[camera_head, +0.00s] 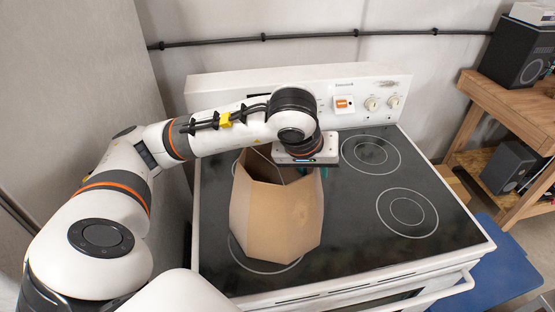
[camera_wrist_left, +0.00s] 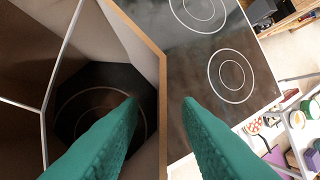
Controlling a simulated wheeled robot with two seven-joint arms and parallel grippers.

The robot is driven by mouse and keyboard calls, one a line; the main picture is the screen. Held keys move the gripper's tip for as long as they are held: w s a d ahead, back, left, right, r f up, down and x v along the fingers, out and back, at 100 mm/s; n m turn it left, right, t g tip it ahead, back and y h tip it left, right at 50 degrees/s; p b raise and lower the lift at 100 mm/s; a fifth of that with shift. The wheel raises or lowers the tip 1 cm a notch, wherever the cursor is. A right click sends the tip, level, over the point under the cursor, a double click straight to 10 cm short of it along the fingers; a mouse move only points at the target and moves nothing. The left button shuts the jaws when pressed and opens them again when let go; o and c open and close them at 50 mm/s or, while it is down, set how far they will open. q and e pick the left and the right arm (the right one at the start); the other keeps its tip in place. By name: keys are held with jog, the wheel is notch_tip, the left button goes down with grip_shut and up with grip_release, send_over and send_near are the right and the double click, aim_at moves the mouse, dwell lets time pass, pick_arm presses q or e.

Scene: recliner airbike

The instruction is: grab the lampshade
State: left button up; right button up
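The lampshade (camera_head: 270,215) is a tan, faceted, open-topped shade standing on the left part of the black stove top (camera_head: 345,225). Its wall and rim also show in the left wrist view (camera_wrist_left: 150,45), with thin white wires across its opening. My left gripper (camera_head: 300,171) is over the far right rim and partly hides it. In the left wrist view its teal fingers (camera_wrist_left: 161,100) are apart, one inside the shade and one outside, with the wall between them. Neither finger clearly presses on the wall. My right gripper is not in view.
The stove's white back panel with knobs (camera_head: 371,104) stands close behind my left gripper. The burners (camera_head: 407,212) to the right are clear. A wooden shelf (camera_head: 510,110) with black speakers (camera_head: 520,52) is at the far right. A grey wall is on the left.

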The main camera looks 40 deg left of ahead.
pick_arm(q)
jog(key=shift+x, duration=1.2)
grip_shut()
jog(key=shift+r, duration=0.1)
dwell(0.4)
